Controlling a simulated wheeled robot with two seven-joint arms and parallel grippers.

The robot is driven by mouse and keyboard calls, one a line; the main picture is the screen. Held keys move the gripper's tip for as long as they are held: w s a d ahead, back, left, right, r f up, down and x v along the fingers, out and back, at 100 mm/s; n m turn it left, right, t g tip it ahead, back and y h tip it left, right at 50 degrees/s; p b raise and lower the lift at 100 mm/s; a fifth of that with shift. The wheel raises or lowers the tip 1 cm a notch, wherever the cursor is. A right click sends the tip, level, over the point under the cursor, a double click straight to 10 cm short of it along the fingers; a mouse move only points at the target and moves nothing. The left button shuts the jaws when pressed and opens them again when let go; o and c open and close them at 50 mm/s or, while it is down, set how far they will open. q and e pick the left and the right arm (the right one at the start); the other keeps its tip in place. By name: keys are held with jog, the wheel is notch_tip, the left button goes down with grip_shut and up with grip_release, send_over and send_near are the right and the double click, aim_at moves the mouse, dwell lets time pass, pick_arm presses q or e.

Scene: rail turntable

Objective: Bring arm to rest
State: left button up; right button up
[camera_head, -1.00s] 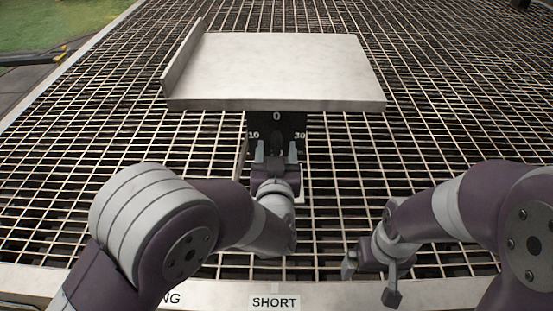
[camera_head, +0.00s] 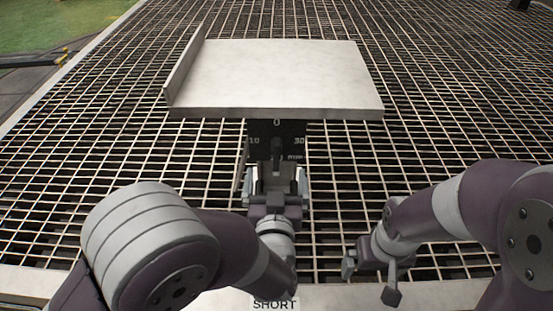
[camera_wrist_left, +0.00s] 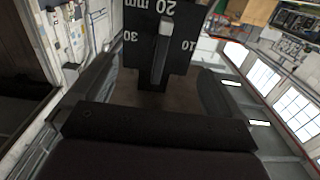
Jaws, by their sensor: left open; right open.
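My left gripper (camera_head: 274,180) is open in front of the black dial panel (camera_head: 262,138) under the white platform. The knob also shows in the head view (camera_head: 276,149). My right gripper (camera_head: 370,276) is open and empty, low over the grating at the right.
The white platform (camera_head: 280,75) with a raised left edge stands above the metal grating (camera_head: 450,110). A pale front rim with a SHORT label (camera_head: 274,304) runs close to my arms. The grating between the platform and the right gripper is clear.

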pick_arm(q)
jog(key=shift+s, duration=1.05)
